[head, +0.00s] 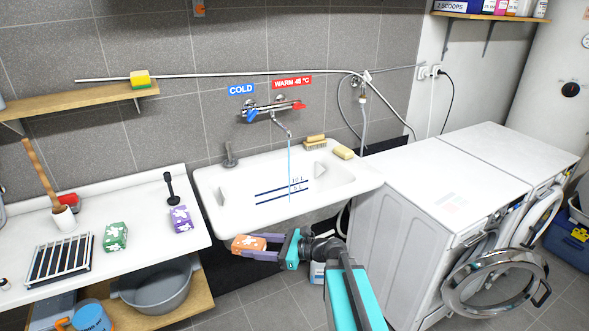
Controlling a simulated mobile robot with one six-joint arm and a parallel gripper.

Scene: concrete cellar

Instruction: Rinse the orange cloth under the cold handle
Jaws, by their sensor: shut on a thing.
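The orange cloth (249,243), with a white pattern, is between the fingers of my gripper (252,248). My gripper is shut on it and shows in front of the sink's front left edge. The cold handle (251,115) is the blue lever at the left of the wall tap, under the blue COLD sign (241,89). The red warm handle (299,106) is at the right, under the WARM 48 °C sign (292,82). A thin blue water stream (290,165) falls from the spout into the white sink (345,187). The cloth is apart from the stream, to its lower left.
A brush (315,141) and a soap bar (343,152) sit on the sink's back rim. White washing machines (400,225) stand at right, one door open.

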